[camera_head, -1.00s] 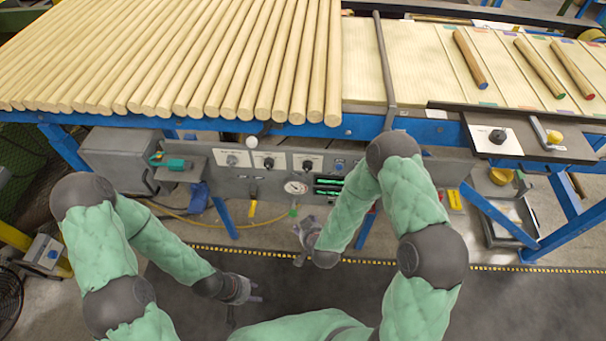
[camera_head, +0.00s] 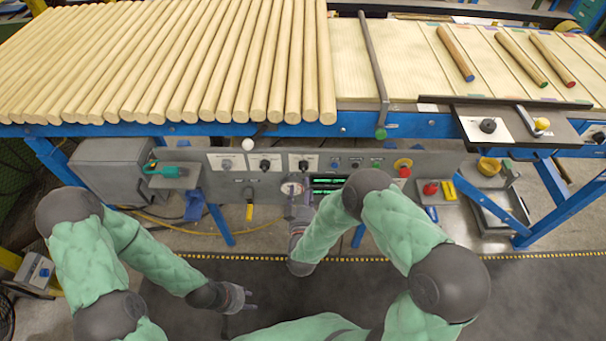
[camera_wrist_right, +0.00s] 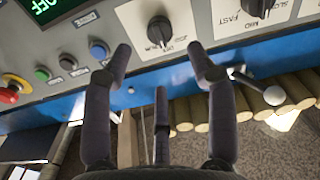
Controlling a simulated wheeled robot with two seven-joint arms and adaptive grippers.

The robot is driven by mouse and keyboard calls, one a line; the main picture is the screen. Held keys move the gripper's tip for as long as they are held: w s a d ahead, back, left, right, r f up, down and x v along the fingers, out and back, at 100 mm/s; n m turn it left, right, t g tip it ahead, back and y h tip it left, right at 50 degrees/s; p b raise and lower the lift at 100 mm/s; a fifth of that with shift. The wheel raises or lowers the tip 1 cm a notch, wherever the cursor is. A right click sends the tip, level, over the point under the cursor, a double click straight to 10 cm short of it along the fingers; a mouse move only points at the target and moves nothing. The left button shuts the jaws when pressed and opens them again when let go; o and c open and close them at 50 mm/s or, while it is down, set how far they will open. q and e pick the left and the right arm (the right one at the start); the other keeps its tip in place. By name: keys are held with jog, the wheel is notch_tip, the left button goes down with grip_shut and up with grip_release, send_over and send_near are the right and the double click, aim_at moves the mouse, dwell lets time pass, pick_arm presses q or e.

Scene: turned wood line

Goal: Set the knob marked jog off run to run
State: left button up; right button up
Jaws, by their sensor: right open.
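A black rotary knob on a white plate (camera_head: 303,164) sits on the grey control panel under the roller table. It also shows in the right wrist view as a black knob (camera_wrist_right: 159,31); the small lettering on its plate is hard to read, and its setting is unclear. My right gripper (camera_head: 297,188) is just below this knob in the head view. In the right wrist view my right gripper (camera_wrist_right: 158,68) has its fingers spread, empty and apart from the knob. My left gripper (camera_head: 246,297) hangs low over the dark floor mat, away from the panel; its finger gap is too small to judge.
Beside the knob are another black knob (camera_head: 265,165), a blue button (camera_head: 336,164), a green button (camera_head: 376,163) and a red emergency stop (camera_head: 404,170). A white ball-ended lever (camera_wrist_right: 273,95) sticks out near the fingers. Wooden dowels (camera_head: 230,60) lie above the panel.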

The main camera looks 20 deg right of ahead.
aim_at(303, 171)
jog(key=b+x, duration=0.1)
jog(key=x, duration=0.6)
jog(key=shift+w+f+b, duration=0.1)
jog(key=shift+w+b, duration=0.05)
jog(key=shift+b, duration=0.25)
jog(key=c, duration=1.1)
